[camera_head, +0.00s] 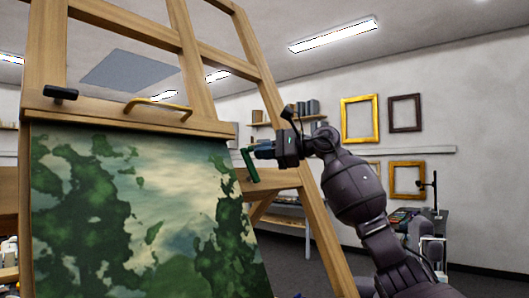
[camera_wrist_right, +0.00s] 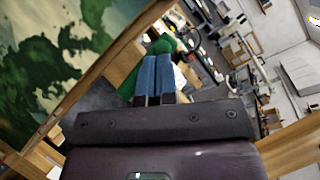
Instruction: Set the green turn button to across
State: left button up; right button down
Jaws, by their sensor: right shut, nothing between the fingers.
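The green turn button (camera_head: 251,168) is a short green bar at the right edge of the painting on the easel. In the head view it stands nearly upright, its top leaning left. It also shows in the wrist view (camera_wrist_right: 165,44), partly hidden behind the fingertips. My right gripper (camera_head: 254,152) comes in from the right, with its blue fingers shut and empty. Its fingertips are close beside the upper part of the button; I cannot tell whether they touch it. The closed fingers also show in the wrist view (camera_wrist_right: 153,75). My left gripper is out of view.
The green landscape painting (camera_head: 130,215) leans on the wooden easel (camera_head: 240,60). A brass handle (camera_head: 158,107) and a black knob (camera_head: 60,93) sit on the easel's crossbar above it. An easel leg (camera_head: 325,230) slopes down beside my right arm.

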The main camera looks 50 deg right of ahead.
aim_at(252, 161)
jog(key=shift+s+a+r+n, duration=0.1)
jog(key=shift+a+r+n, duration=0.1)
jog(key=shift+n, duration=0.4)
jog(key=a+f+n+g+h+p, duration=0.1)
jog(key=n+g+p, duration=0.1)
jog(key=n, duration=0.2)
jog(key=s+a+f+n+g+h+p, duration=0.1)
jog(key=a+n+g+p, duration=0.1)
jog(key=n, duration=0.2)
jog(key=a+f+n+g+p, duration=0.1)
jog(key=a+n+g+p, duration=0.1)
jog(key=n, duration=0.2)
jog(key=shift+s+h, duration=0.3)
jog(key=shift+h, duration=0.1)
dwell(0.5)
jog(key=shift+d+f, duration=0.1)
